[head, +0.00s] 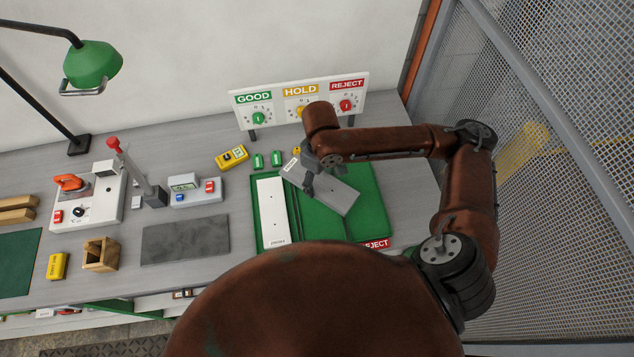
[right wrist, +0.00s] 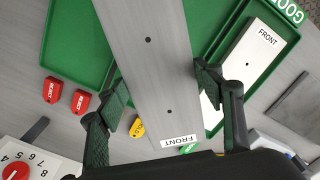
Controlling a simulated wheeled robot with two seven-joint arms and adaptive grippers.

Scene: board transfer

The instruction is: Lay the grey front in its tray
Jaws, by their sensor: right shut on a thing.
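The grey front (head: 330,190) is a long flat plate with two small holes and a white label. My right gripper (head: 312,172) is shut on it near its labelled end. In the right wrist view the fingers (right wrist: 163,90) grip the long edges of the grey front (right wrist: 150,60). It is over the green trays, turned askew to their sides; its height above them is hard to tell. The right tray (head: 372,208) bears a REJECT sign; its visible part is empty. The left tray (head: 254,215) holds a white front (head: 272,210). My left gripper is not in view.
A dial panel (head: 318,93) marked GOOD, HOLD and REJECT stands behind the trays. A dark mat (head: 185,240) lies left of the trays. A mesh fence (head: 570,110) stands at right.

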